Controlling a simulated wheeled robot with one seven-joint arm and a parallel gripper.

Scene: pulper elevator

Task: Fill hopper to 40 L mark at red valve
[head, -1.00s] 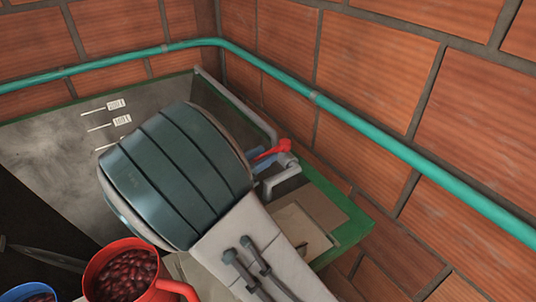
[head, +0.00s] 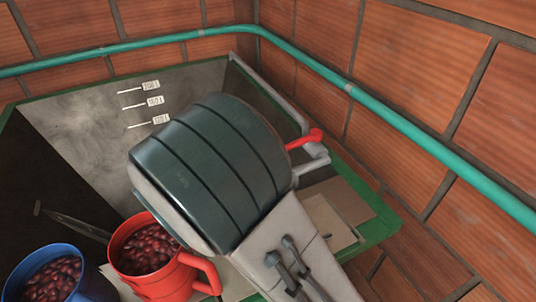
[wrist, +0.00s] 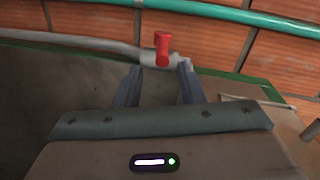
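The red valve handle (head: 303,139) sits on a grey pipe at the right rim of the hopper (head: 75,118). In the wrist view the red valve (wrist: 162,48) stands upright just beyond my gripper (wrist: 158,70). My gripper's two fingers are apart with nothing held, and the valve is lined up between their tips. I cannot tell whether either finger touches the pipe. My arm hides the gripper in the head view. The hopper wall carries white level marks with labels (head: 155,101), too small to read surely. No water surface is visible.
A red bucket (head: 207,273) and a blue bucket (head: 32,258), both full of red berries, stand at lower left. A teal pipe (head: 400,122) runs along the brick walls (head: 440,90). A tan panel (head: 345,196) lies by the green rim.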

